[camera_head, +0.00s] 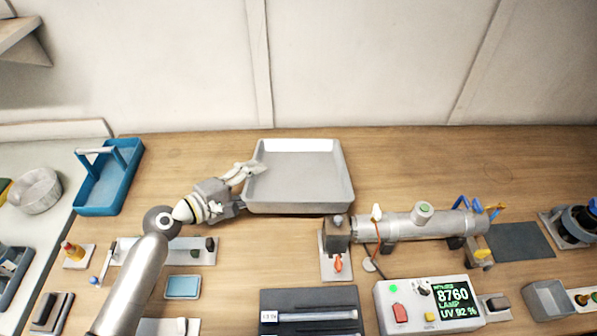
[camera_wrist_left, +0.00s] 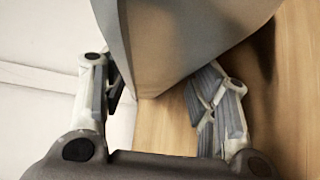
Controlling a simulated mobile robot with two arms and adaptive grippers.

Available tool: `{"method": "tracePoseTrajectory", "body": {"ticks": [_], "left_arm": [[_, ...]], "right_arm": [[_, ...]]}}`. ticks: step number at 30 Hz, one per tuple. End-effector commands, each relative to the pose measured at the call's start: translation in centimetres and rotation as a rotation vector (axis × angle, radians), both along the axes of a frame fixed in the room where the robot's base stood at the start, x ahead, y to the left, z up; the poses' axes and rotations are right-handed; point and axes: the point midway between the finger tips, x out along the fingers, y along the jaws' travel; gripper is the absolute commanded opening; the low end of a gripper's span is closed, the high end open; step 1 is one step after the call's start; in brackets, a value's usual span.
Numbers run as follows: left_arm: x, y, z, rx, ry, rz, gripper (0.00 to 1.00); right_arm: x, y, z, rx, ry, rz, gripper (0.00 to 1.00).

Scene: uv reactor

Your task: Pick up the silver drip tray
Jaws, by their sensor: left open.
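The silver drip tray (camera_head: 298,208) is a shallow grey rectangular pan lying on the wooden bench near the back wall in the head view. My left gripper (camera_head: 248,187) is at the tray's left side. Its fingers are spread, one over the tray's left rim and the other low outside the left wall. In the left wrist view the tray's wall (camera_wrist_left: 165,40) comes in between the open fingers (camera_wrist_left: 160,95). I cannot tell whether either finger touches it. My right gripper is not in view.
A blue caddy (camera_head: 108,180) stands left of my left arm. A metal cylinder reactor (camera_head: 400,226) lies to the right, in front of the tray. A controller box (camera_head: 428,305) with a lit display stands at the front. The bench right of the tray is clear.

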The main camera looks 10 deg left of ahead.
Motion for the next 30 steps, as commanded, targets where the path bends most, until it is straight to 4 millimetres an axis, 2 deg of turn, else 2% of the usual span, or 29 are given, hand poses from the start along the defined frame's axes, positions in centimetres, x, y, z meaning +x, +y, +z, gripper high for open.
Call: {"method": "tracePoseTrajectory", "body": {"ticks": [7, 8, 20, 30], "left_arm": [[0.13, -0.14, -0.08, 0.000, 0.000, 0.000, 0.54], [0.13, -0.14, -0.08, 0.000, 0.000, 0.000, 0.52], [0.09, -0.12, -0.11, 0.001, 0.001, 0.000, 0.00], [0.15, -0.13, 0.27, -0.002, -0.002, 0.000, 0.00]], "right_arm": [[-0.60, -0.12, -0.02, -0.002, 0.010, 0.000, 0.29], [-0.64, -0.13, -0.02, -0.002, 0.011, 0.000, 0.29], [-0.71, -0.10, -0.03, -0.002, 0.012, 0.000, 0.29], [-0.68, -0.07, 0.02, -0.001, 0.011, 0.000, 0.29]]}}
